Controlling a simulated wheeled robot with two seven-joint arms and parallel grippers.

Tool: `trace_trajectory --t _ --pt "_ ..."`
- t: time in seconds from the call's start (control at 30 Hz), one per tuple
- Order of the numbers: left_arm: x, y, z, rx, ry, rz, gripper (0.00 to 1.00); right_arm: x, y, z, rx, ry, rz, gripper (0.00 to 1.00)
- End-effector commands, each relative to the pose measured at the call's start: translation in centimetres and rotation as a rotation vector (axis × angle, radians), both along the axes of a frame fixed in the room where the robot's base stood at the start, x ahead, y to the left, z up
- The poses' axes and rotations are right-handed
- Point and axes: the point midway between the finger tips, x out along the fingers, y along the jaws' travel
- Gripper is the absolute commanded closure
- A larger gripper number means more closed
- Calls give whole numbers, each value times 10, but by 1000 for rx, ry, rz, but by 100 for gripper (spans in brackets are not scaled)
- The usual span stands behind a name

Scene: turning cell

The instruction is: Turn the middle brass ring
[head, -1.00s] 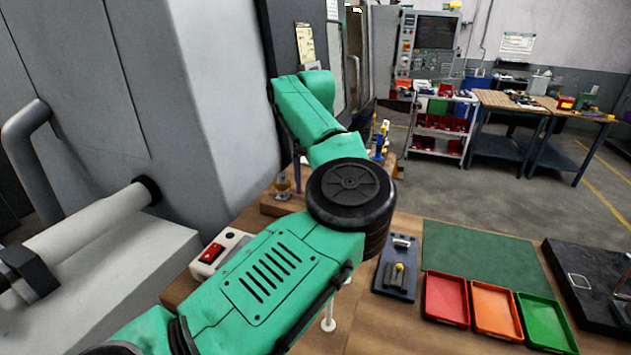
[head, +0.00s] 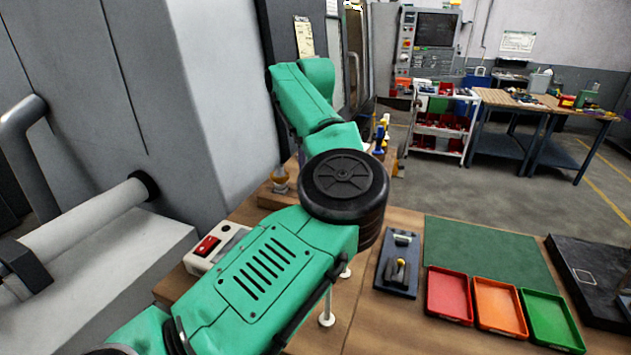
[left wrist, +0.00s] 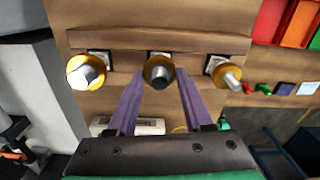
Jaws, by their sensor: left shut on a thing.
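In the left wrist view the middle brass ring (left wrist: 159,56) sits around a dark grey pin on a wooden rail, between a left brass ring (left wrist: 75,74) and a right brass ring (left wrist: 218,66). My left gripper (left wrist: 160,75) has its two purple fingers on either side of the middle ring and is shut on it. In the head view my green left arm covers most of the rail, and the gripping spot is hidden. One brass ring (head: 280,184) shows left of the arm there. My right gripper is in neither view.
A white box with a red switch (head: 207,247) stands beside my arm on the wooden bench. To the right lie a dark blue plate with a lever (head: 399,284), a green mat (head: 485,250), and red (head: 449,296), orange (head: 500,306) and green (head: 553,319) trays.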

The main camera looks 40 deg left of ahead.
Motion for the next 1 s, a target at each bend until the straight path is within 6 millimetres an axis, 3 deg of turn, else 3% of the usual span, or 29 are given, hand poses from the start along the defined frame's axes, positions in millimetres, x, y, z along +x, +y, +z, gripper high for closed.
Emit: trace_trajectory --t 0.1,0.5,1.0 --pt "0 1 -3 2 -4 -95 100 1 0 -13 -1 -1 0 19" --pt "0 1 -1 2 -5 -374 100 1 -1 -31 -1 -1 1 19" --pt "0 2 2 2 -4 -470 100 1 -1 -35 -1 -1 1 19"
